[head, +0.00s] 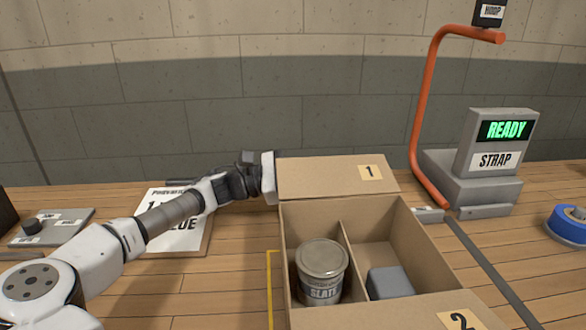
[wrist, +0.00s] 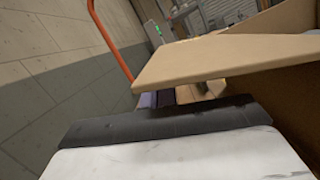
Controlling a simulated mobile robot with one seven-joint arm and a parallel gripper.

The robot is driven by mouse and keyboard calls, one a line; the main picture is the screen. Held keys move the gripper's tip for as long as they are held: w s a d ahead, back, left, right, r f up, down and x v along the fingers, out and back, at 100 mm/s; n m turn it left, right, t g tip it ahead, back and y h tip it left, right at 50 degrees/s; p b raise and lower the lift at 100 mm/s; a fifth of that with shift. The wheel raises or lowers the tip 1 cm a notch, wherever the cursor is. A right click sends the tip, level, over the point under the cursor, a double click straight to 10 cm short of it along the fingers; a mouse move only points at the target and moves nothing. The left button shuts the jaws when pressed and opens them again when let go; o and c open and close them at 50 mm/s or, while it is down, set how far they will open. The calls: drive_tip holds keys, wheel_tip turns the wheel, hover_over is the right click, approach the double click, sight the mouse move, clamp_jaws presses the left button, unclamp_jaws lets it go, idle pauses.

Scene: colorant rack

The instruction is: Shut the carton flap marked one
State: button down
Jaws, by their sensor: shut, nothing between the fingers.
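The carton (head: 283,245) stands open on the wooden bench in the head view. Its flap marked 1 (head: 325,178) is at the far side, folded outward and open. The flap marked 2 (head: 400,314) is at the near side, also open. My gripper (head: 270,177) is at the left end of flap 1, close beside it; I cannot tell whether they touch. The gripper is shut and empty. In the wrist view, the flap (wrist: 215,58) extends just beyond the gripper's dark edge (wrist: 165,122); the fingertips are hard to make out.
Inside the carton are a can labelled SLATE (head: 322,272) and a grey block (head: 390,282), split by a divider. A strapping machine (head: 487,160) with an orange arch (head: 418,115) stands at the right. A printed sheet (head: 165,222) lies left, under my arm. Blue tape (head: 568,224) lies far right.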

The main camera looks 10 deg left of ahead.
sight(324, 159)
drive_tip(key=shift+x, duration=1.2)
drive_tip(key=shift+r, duration=0.7)
drive_tip(key=shift+a+f, duration=0.1)
drive_tip(key=shift+a, duration=0.05)
